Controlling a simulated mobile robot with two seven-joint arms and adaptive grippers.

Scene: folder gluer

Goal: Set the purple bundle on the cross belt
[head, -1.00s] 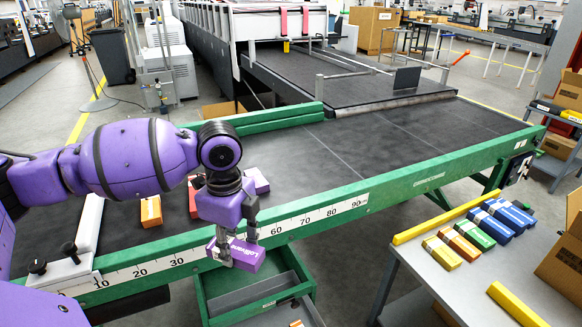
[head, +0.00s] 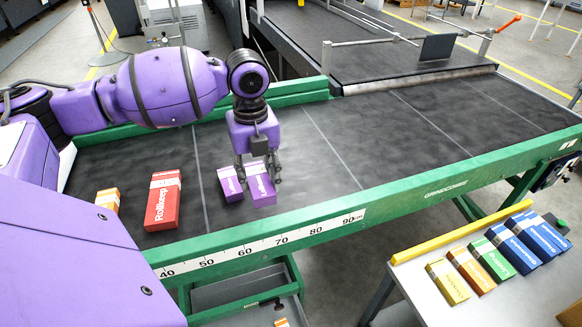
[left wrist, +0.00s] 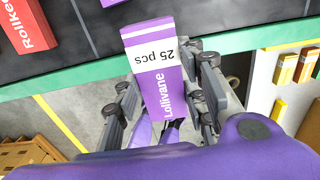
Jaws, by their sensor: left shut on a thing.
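My left gripper (head: 259,178) is shut on a purple bundle (head: 263,190) with a white band. It holds the bundle over the dark cross belt (head: 330,128); I cannot tell whether the bundle touches it. In the left wrist view, the held bundle (left wrist: 158,72) reads "Lollivane" and "25 pcs" and lies between the fingers, its far end sticking out beyond them. A second purple bundle (head: 230,186) is on the belt just left of the held one in the head view. My right gripper is not in view.
A red bundle (head: 162,203) and an orange bundle (head: 107,199) lie on the belt to the left. The green rail with a ruler (head: 300,233) edges the near side. Belt to the right is clear. A grey side table (head: 520,290) holds several coloured bundles.

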